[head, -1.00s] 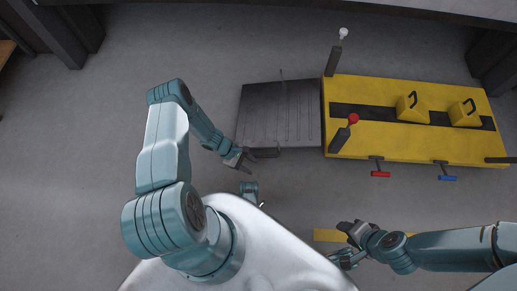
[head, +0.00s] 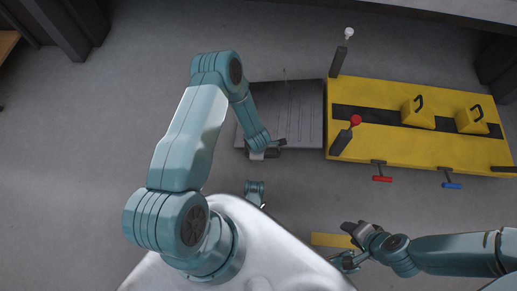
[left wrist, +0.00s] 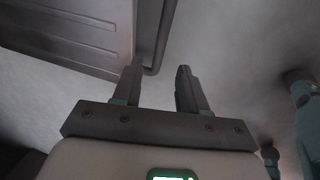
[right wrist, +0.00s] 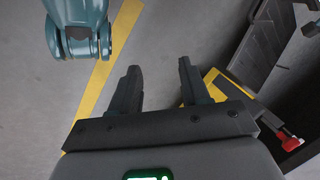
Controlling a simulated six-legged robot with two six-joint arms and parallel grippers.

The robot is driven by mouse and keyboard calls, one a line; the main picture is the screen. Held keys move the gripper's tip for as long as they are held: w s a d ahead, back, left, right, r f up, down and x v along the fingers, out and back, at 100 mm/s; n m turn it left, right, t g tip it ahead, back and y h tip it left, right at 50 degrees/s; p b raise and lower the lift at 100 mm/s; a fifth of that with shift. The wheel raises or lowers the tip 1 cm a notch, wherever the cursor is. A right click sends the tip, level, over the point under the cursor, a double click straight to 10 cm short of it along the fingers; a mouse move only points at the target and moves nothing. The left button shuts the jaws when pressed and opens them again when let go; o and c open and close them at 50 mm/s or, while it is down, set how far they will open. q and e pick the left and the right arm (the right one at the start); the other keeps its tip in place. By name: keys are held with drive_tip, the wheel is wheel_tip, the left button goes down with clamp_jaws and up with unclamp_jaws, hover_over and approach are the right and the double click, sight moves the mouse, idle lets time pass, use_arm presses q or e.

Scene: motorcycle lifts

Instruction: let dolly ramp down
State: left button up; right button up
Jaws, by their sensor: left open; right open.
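The dolly ramp (head: 290,112) is a dark grey ribbed plate at the left end of the yellow lift (head: 385,147). In the left wrist view the ramp (left wrist: 75,28) fills the upper left, with a bent dark bar (left wrist: 165,35) along its edge. My left gripper (head: 280,147) is at the ramp's near edge in the head view. Its jaws (left wrist: 157,75) are open with the bar just beyond the fingertips, and nothing is seen between them. My right gripper (head: 345,243) is open and empty near the floor stripe, apart from the lift.
A red-ball lever (head: 355,120) and a white-ball lever (head: 348,34) stand at the lift's left end. Red (head: 382,179) and blue (head: 452,185) handles stick out of its near side. Yellow wheel chocks (head: 418,113) sit on top.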

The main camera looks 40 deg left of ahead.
use_arm(q)
drive_tip(key=f+b, duration=0.1)
drive_tip(key=f, duration=0.1)
drive_tip(key=f+b, duration=0.1)
drive_tip(key=f, duration=0.1)
drive_tip(key=w+f+b, duration=0.1)
drive_tip(key=f, duration=0.1)
drive_tip(key=shift+a+f, duration=0.35)
drive_tip(key=shift+f, duration=0.05)
use_arm(e)
drive_tip(key=shift+t, duration=0.6)
drive_tip(key=w+f, duration=0.2)
drive_tip(key=f, duration=0.1)
drive_tip(key=shift+w+d+f, duration=0.2)
drive_tip(key=shift+w+f, duration=0.1)
use_arm(q)
clamp_jaws()
drive_tip(key=shift+r, duration=0.1)
use_arm(e)
drive_tip(key=shift+r, duration=0.1)
